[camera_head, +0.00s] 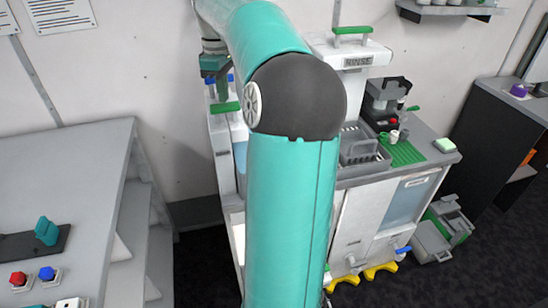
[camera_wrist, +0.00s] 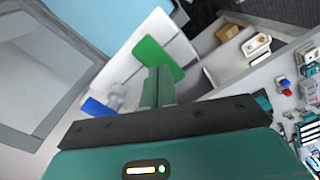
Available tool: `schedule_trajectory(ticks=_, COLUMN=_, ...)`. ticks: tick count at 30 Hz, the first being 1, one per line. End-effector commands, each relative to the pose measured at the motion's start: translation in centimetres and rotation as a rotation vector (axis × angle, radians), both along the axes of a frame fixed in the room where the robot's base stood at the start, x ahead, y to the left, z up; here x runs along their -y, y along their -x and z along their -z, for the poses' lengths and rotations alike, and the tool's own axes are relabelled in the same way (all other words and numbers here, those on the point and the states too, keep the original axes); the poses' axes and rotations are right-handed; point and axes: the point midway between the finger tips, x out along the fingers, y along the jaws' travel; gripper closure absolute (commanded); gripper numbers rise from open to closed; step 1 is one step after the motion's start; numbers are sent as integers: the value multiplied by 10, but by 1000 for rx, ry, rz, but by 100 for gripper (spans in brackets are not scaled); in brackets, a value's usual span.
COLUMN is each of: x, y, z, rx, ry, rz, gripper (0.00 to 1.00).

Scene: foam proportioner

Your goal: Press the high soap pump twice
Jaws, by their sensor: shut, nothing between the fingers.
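A flat green press pad (camera_wrist: 158,58) lies just beyond my gripper (camera_wrist: 159,80) in the wrist view. My gripper is shut and empty, its fingertips overlapping the pad's lower part; I cannot tell whether they touch it. A blue pad (camera_wrist: 98,107) sits to the lower left, beside a clear part. In the head view the green pad (camera_head: 225,107) is on the white station, left of my arm, with my gripper (camera_head: 222,92) pointing down close over it. Blue parts (camera_head: 211,79) show behind the gripper. No label reads as the high soap pump; my arm hides much of the station.
A tall white RINSE stand (camera_head: 350,60) with a green handle (camera_head: 352,30) rises right of my arm. A grey basket (camera_head: 362,150) and green mat (camera_head: 403,154) lie on the counter. A grey bench (camera_head: 70,170) with red and blue buttons stands left.

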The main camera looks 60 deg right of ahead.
Motion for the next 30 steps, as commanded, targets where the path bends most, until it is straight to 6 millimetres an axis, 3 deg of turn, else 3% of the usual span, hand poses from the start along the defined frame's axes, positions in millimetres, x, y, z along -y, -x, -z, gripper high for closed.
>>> schedule_trajectory(ticks=30, x=0, y=0, z=33, rx=0, ry=-1, rz=-1, gripper=100)
